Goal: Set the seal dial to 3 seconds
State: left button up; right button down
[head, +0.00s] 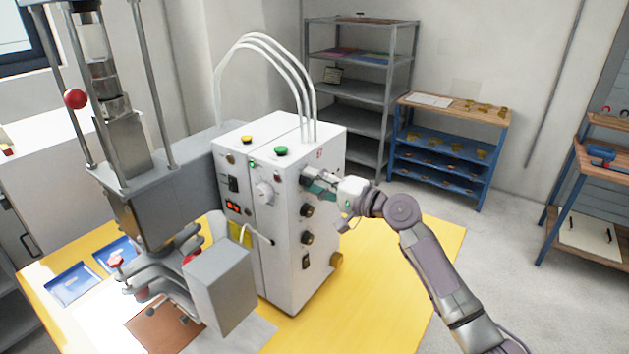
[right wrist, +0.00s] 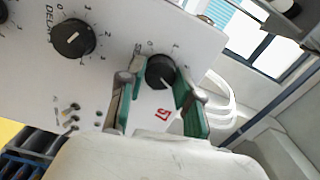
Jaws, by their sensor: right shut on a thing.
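The white control box (head: 285,215) stands on the yellow table. My right gripper (head: 318,184) is at the upper part of its right-hand face. In the right wrist view the green-padded fingers (right wrist: 158,97) are shut on a black dial (right wrist: 160,71), one on each side. A white pointer line shows on the lower part of this dial. My left gripper is not in view.
A press with steel columns (head: 150,110) and a grey block (head: 222,288) stand left of the box. White hoses (head: 268,45) arch over its top. More knobs (head: 307,210) sit below my gripper. The yellow table (head: 395,270) is clear right of the box.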

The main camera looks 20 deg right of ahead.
jog(key=c, duration=0.8)
grip_release()
jog(key=v, duration=1.2)
jog(key=shift+d, duration=0.1)
